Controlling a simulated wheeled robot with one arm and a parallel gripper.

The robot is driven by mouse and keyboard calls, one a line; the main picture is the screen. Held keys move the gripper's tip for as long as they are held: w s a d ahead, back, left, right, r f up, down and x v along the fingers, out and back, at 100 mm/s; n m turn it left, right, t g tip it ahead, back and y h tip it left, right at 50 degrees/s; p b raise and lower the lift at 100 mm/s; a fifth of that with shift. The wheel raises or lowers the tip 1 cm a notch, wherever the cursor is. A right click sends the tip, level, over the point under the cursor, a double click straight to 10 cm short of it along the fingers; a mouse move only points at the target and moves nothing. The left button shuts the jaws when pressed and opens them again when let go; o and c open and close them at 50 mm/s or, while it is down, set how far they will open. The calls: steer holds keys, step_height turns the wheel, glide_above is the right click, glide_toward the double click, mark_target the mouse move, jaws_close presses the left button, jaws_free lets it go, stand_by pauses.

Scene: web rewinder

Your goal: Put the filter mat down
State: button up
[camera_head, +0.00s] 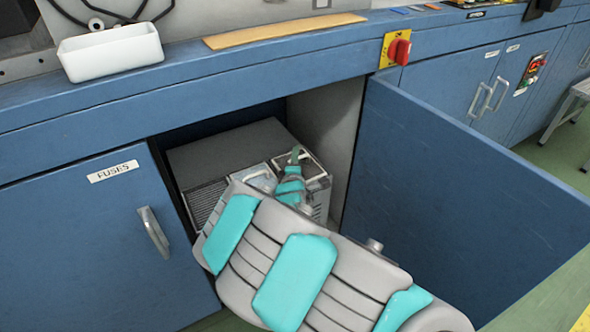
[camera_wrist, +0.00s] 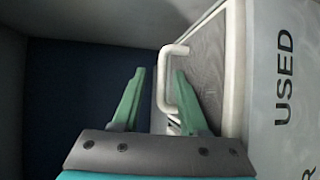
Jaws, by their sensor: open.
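A grey textured panel in a pale frame, which looks like the filter mat (camera_wrist: 209,62), lies to the right of my fingers in the wrist view. A pale bar handle (camera_wrist: 162,80) stands at its left edge. My gripper (camera_wrist: 158,72) is open, with the handle showing between its two green fingers. I cannot tell whether a finger touches it. In the head view my gripper (camera_head: 296,155) reaches into the open cabinet, over the front of a grey unit (camera_head: 225,150). A dark framed square (camera_head: 312,167) shows beside the gripper; my arm hides part of the unit.
A pale surface marked "USED" (camera_wrist: 290,125) is close on the right in the wrist view. The open blue door (camera_head: 450,190) stands right of my arm. The "FUSES" door (camera_head: 90,240) is shut. A white tray (camera_head: 110,52) and a wooden strip (camera_head: 285,30) lie on the bench.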

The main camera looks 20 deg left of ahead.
steer(key=v, duration=0.8)
steer(key=shift+s, duration=0.1)
steer(key=shift+s+d+r+p, duration=0.1)
steer(key=shift+s+r+p, duration=0.1)
steer(key=shift+s+p, duration=0.15)
steer(key=p+v, duration=0.2)
steer(key=p, duration=0.4)
steer(key=shift+s+d, duration=0.1)
steer(key=shift+s, duration=0.1)
